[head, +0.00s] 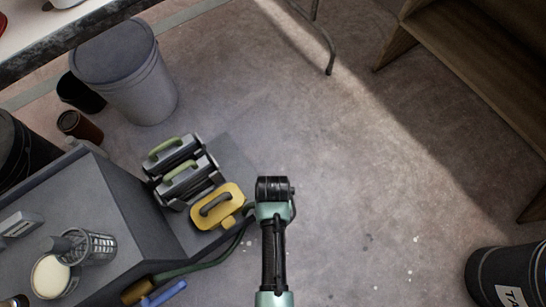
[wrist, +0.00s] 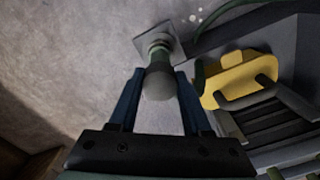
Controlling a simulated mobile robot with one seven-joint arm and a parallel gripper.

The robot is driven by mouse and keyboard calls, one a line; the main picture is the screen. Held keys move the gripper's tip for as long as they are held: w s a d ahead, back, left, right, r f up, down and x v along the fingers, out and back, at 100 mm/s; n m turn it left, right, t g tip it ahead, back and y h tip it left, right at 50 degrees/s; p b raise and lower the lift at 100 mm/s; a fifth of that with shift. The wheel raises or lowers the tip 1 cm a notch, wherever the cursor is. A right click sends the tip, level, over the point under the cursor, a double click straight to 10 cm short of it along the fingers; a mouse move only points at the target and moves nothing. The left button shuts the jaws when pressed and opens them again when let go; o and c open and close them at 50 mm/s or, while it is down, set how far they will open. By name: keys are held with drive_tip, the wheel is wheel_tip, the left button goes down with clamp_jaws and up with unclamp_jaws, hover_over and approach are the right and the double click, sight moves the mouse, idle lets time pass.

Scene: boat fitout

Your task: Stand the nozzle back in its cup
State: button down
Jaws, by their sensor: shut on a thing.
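My gripper (wrist: 158,78) shows in the wrist view with its two blue fingers on either side of a dark grey-green rounded piece (wrist: 158,82). It is shut on this piece, which I take to be the nozzle. A lighter collar and a flat square grey plate (wrist: 146,41) show at its far end; I cannot tell whether the plate is joined to it. In the head view my wrist hides the fingertips and the piece. A grey mesh cup (head: 97,249) stands on the bench at the lower left, with a dark grey cylinder beside it; I cannot tell whether it is the nozzle's cup.
A yellow block with a dark handle (head: 228,199) sits beside a rack of green-handled blocks (head: 182,178), left of my wrist. A green hose (head: 213,255) runs along the bench (head: 130,222). A grey bucket (head: 140,85) stands behind. The floor to the right is mostly clear.

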drive_tip(key=shift+f, duration=0.35)
drive_tip(key=shift+c, duration=1.4)
unclamp_jaws()
drive_tip(key=shift+r, duration=0.1)
